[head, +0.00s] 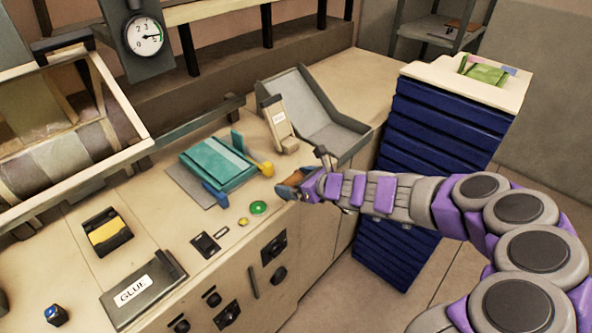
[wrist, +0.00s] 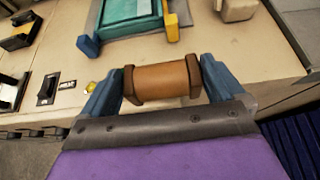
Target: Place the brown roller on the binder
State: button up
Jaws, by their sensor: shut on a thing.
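The brown roller (wrist: 162,82) is a short cylinder with dark ends. It lies crosswise between the two blue fingers of my gripper (wrist: 161,74), which is shut on it. In the head view the roller (head: 296,178) is small and partly hidden by my gripper (head: 288,187), at the counter's front edge. The teal block that looks like the binder (head: 214,164) lies on a grey plate, left of and beyond my gripper. Blue and yellow pieces sit at its corners. The binder (wrist: 128,12) also shows at the top of the wrist view, apart from the roller.
A grey tray (head: 318,112) and an upright labelled block (head: 277,120) stand behind my gripper. A blue drawer stack (head: 440,125) is at right. A green button (head: 258,207), switches and a glue box (head: 138,290) lie near the front edge. A gauge stands behind.

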jog(key=w, duration=0.8)
jog(key=shift+a+f+b, duration=0.15)
jog(key=shift+f+b, duration=0.15)
jog(key=shift+f, duration=0.1)
jog(key=shift+w+a, duration=0.1)
jog(key=shift+w, duration=0.15)
jog(key=shift+w+f, duration=0.15)
notch_tip(320, 180, down, 3)
jog(key=shift+f+b, duration=0.2)
jog(key=shift+b, duration=0.8)
jog(key=shift+r, duration=0.1)
jog(key=o, duration=0.8)
